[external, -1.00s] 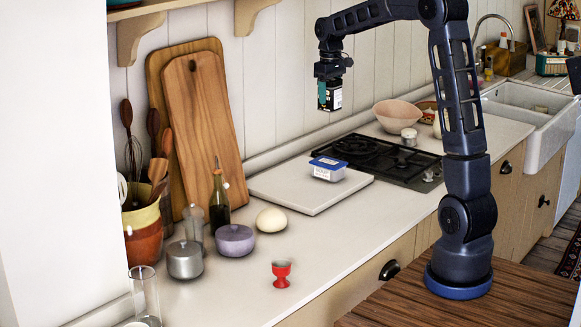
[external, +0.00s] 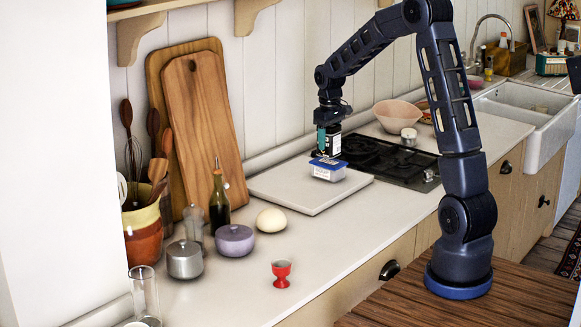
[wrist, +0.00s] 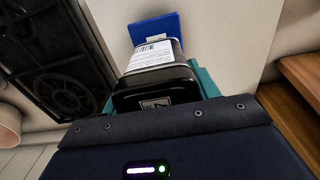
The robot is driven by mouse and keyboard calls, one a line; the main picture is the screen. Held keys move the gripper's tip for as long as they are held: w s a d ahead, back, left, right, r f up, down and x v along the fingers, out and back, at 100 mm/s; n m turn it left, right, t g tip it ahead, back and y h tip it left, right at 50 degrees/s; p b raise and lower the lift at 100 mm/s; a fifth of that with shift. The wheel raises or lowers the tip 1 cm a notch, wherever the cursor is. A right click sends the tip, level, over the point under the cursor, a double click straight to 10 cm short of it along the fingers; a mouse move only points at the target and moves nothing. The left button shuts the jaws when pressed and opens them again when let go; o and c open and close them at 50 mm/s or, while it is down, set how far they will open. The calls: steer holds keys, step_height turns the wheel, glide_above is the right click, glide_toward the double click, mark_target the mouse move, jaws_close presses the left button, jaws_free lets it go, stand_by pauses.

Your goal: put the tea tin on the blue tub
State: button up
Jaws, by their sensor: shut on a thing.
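The tea tin (external: 333,143) is a small black tin with a white label, held upright in my gripper (external: 327,141). In the wrist view the tin (wrist: 155,75) fills the space between the teal fingers, its barcode label facing the camera. The blue tub (external: 326,172) is a small white box with a blue lid, on the pale board. The tin's lower end is right at the tub's lid; I cannot tell whether they touch. In the wrist view part of the blue lid (wrist: 152,27) shows beyond the tin, and the tin hides the rest.
The pale board (external: 285,190) has bare room around the tub. A black gas hob (external: 385,160) lies just behind it to the right. A pink bowl (external: 396,115) and a small jar (external: 408,137) stand beyond. A white egg-shaped object (external: 270,220) and lidded pots are at the left.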

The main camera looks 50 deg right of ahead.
steer(key=shift+f, duration=1.05)
steer(key=shift+f, duration=0.1)
steer(key=o, duration=1.1)
